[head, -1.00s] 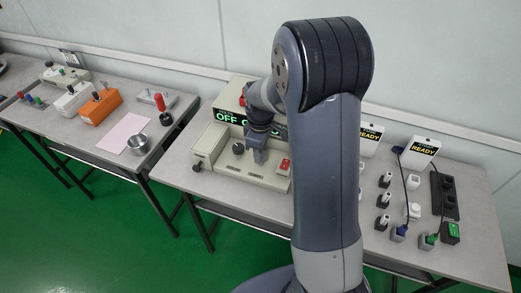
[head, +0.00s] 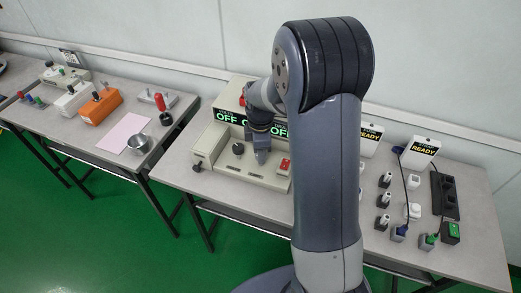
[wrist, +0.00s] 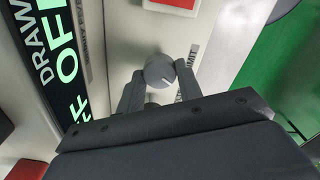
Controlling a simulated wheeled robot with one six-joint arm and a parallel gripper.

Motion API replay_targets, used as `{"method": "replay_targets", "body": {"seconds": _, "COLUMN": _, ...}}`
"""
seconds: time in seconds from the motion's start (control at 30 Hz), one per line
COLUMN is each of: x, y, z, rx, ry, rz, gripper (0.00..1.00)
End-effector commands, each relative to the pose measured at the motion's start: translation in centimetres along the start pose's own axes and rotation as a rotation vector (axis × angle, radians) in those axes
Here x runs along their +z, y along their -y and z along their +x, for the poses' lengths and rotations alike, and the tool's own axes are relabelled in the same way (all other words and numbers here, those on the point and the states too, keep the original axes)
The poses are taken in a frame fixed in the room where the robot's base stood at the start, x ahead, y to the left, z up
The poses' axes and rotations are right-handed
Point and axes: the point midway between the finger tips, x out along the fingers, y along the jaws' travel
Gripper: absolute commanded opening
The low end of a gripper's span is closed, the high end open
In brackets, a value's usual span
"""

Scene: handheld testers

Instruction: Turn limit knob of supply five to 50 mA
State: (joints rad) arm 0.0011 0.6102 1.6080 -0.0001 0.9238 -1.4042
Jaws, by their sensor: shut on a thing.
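The supply (head: 222,168) is a beige unit on the right table, with a green-lit display (head: 228,117) reading OFF behind its front deck. In the wrist view a round grey knob (wrist: 160,72) with a pale pointer line sits between the fingertips of my gripper (wrist: 159,80). My gripper is shut on this knob, beside a partly covered label (wrist: 193,55) ending in "MIT". The scale value at the pointer cannot be read. In the head view my gripper (head: 262,158) reaches down onto the deck, and the knob is hidden there.
A black knob (head: 238,148) stands left of my gripper, and a red switch (head: 285,164) stands to its right. READY boxes (head: 419,149), plugs and a socket strip (head: 444,195) lie farther right.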

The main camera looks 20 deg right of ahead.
Motion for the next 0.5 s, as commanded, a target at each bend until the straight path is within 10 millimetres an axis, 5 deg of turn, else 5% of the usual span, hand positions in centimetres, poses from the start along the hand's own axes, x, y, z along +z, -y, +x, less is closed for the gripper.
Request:
{"method": "replay_targets", "body": {"seconds": 0.23, "x": -0.04, "y": -0.11, "z": -0.12, "rx": 0.004, "ry": -0.002, "rz": 0.001, "gripper": 0.11}}
{"method": "replay_targets", "body": {"seconds": 0.27, "x": -0.04, "y": -0.11, "z": -0.12, "rx": 0.004, "ry": -0.002, "rz": 0.001, "gripper": 0.35}}
{"method": "replay_targets", "body": {"seconds": 0.5, "x": -0.03, "y": -0.06, "z": -0.06, "rx": 0.002, "ry": -0.001, "rz": 0.001, "gripper": 0.55}}
